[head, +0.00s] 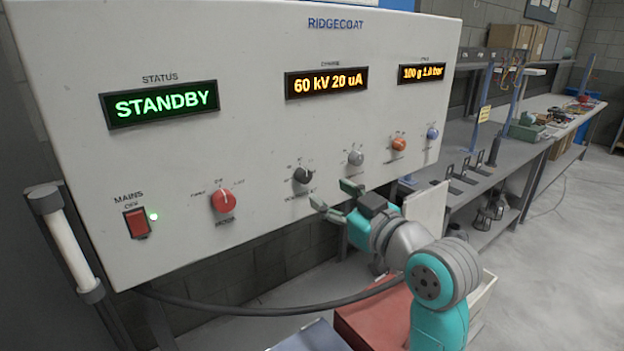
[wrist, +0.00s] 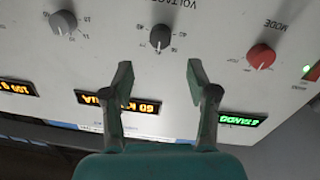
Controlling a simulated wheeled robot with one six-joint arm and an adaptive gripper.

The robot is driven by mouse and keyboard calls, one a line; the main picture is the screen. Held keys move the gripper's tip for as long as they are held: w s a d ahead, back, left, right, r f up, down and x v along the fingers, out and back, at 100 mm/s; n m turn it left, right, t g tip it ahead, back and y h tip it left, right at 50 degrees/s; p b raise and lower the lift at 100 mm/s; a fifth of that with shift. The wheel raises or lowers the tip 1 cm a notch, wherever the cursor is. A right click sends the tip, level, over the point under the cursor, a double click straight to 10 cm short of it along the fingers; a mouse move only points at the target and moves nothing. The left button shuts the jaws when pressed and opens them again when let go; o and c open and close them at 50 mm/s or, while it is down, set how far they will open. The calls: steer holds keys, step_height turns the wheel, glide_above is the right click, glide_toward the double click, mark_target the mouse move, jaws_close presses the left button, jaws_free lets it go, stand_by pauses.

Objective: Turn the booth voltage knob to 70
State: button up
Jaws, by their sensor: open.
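The voltage knob (head: 303,175) is a dark round knob on the front of the light control panel (head: 250,130), between the red mode knob and a grey knob. In the wrist view, which is upside down, the voltage knob (wrist: 161,36) sits beyond the gap between the fingertips, with a scale around it too small to read. My gripper (head: 334,195) is open and empty in front of the panel, just below and right of that knob in the head view. The wrist view shows both fingers of my gripper (wrist: 160,75) apart, not touching the knob. The orange display (head: 326,83) reads 60 kV 20 uA.
The red mode knob (head: 222,201) is left of the voltage knob; a grey knob (head: 355,157), an orange knob (head: 399,144) and a blue knob (head: 432,133) are to its right. The status display (head: 160,104) reads STANDBY. A red mains switch (head: 137,223) is at lower left.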

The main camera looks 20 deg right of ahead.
mark_target(306, 177)
steer(key=x, duration=0.8)
jaws_close()
